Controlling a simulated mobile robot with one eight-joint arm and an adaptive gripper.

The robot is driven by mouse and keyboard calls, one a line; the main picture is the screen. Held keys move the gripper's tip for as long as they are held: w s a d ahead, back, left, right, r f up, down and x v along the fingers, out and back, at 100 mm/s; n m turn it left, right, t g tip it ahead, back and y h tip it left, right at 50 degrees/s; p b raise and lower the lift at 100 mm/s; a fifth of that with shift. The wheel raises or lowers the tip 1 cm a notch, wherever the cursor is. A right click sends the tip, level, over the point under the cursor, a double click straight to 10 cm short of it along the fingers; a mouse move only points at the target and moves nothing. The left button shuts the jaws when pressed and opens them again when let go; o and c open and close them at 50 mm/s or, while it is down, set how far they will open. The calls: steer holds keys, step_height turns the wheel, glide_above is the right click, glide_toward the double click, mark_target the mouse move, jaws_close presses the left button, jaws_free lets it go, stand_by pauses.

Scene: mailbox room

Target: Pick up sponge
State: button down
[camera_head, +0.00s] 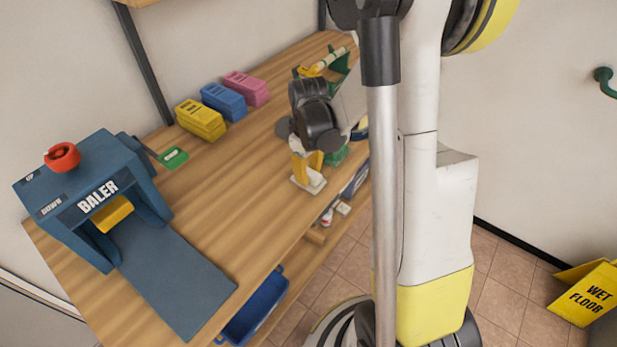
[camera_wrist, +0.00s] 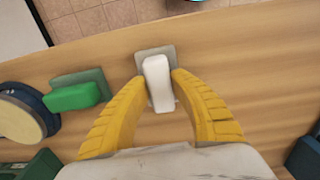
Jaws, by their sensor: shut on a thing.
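A white block (camera_wrist: 158,82), which I take as the sponge, lies on a thin grey pad (camera_wrist: 163,52) near the bench's front edge in the wrist view. It also shows at the bench's front edge in the head view (camera_head: 316,178), partly hidden by my gripper. My gripper (camera_wrist: 159,80) has yellow fingers, one on each side of the white block, shut on it. In the head view my gripper (camera_head: 308,168) points down over it. I cannot tell whether the block is lifted off the pad.
A green block (camera_wrist: 74,96) lies close by on its own pad. On the wooden bench (camera_head: 250,185) stand a blue baler (camera_head: 85,195) and yellow (camera_head: 200,119), blue (camera_head: 224,101) and pink (camera_head: 246,88) stacks. A wet floor sign (camera_head: 588,292) stands on the tiles.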

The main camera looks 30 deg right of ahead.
mark_target(309, 171)
steer(key=shift+r+p, duration=0.35)
steer(key=shift+r, duration=0.3)
step_height(309, 171, up, 3)
steer(key=shift+f+p, duration=0.1)
steer(key=shift+p, duration=0.65)
steer(key=s+d+r+p, duration=0.3)
steer(key=s+d+r, duration=0.2)
steer(key=d, duration=0.5)
steer(key=shift+s+r, duration=0.35)
steer(key=shift+r, duration=0.55)
steer(key=shift+d, duration=0.1)
steer(key=c, duration=1.9)
jaws_free()
jaws_close()
steer(key=shift+w, duration=0.1)
